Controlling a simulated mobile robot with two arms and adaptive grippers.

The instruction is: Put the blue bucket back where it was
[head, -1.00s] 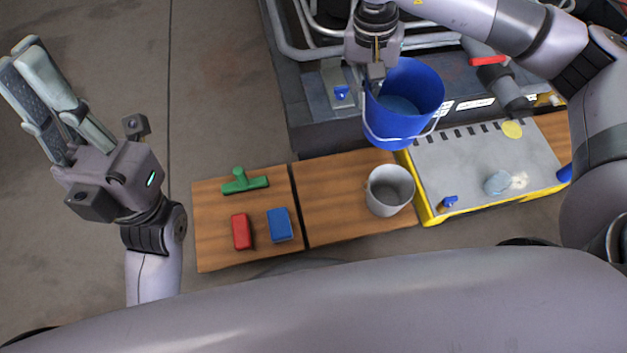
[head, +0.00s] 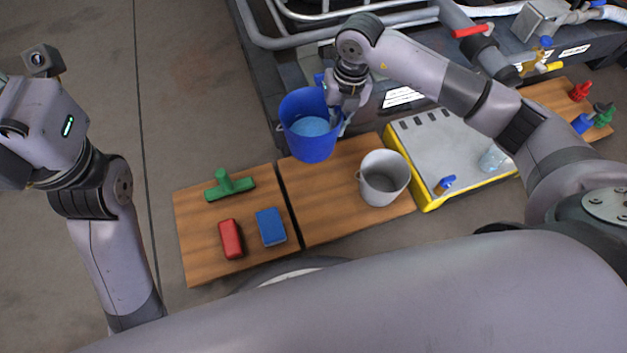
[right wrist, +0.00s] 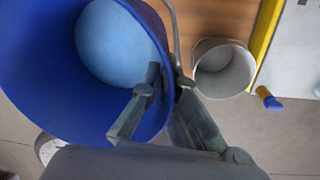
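The blue bucket (head: 309,128) has a light blue inside bottom and is at the back of the right wooden board (head: 330,222), over its far left corner. I cannot tell whether it touches the board. My right gripper (head: 340,118) is at the bucket's right rim. In the right wrist view, the fingers (right wrist: 168,88) straddle the wall of the bucket (right wrist: 35,60), one inside and one outside, closed on it beside the wire handle. My left gripper (head: 42,125) is at the far left, away from everything, with its fingers cut off by the frame.
A grey bucket (head: 383,178) stands on the right board. A green T-shaped tool (head: 230,185), a red block (head: 231,239) and a blue block (head: 271,227) lie on the left board (head: 205,262). A yellow-edged grey platform (head: 440,138) is at right; pipework (head: 345,25) stands behind.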

